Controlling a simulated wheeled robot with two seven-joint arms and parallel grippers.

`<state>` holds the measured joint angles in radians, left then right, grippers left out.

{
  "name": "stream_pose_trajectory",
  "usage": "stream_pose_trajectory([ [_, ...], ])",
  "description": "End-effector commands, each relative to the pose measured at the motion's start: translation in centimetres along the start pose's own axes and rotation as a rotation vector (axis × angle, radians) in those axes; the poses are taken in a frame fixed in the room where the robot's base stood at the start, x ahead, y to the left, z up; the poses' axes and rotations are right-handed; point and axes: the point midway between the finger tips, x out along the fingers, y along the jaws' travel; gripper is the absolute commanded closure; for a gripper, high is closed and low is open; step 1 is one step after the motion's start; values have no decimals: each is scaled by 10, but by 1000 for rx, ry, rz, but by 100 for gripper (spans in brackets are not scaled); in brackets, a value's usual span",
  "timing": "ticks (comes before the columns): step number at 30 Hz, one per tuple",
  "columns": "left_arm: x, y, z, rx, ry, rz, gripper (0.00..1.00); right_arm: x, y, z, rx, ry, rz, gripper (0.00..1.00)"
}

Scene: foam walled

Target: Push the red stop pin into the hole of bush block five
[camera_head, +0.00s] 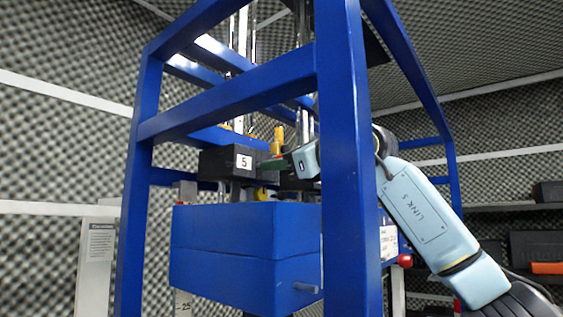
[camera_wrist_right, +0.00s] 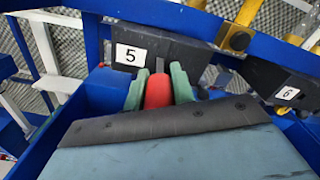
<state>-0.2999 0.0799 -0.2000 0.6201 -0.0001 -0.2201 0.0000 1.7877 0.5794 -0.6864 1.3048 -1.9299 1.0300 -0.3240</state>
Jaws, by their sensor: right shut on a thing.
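Bush block five (camera_head: 224,162) is a dark block with a white "5" label, inside the blue frame. It also shows in the wrist view (camera_wrist_right: 175,50), just beyond my fingertips. My right gripper (camera_head: 272,164) reaches in from the right, with its green fingers beside the block. In the wrist view my right gripper (camera_wrist_right: 158,88) is shut on the red stop pin (camera_wrist_right: 158,91), which sits between the two green fingers. The pin's far end and the block's hole are hidden, so I cannot tell whether the pin is in the hole. My left gripper is not in view.
The blue frame's upright (camera_head: 343,150) stands in front of my right forearm. A blue box (camera_head: 245,245) lies below the block. A second block labelled "6" (camera_wrist_right: 287,92) sits to the right, near a yellow fitting (camera_wrist_right: 238,40). Chrome rods (camera_head: 243,60) rise above.

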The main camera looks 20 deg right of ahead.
Motion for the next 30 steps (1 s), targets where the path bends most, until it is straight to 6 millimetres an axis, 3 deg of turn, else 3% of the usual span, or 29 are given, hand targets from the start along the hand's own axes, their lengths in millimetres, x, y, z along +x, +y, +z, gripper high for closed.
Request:
stream_pose_trajectory([
  [30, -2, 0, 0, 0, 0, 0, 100, 26, 0, 0, 0, 0, 0, 100],
])
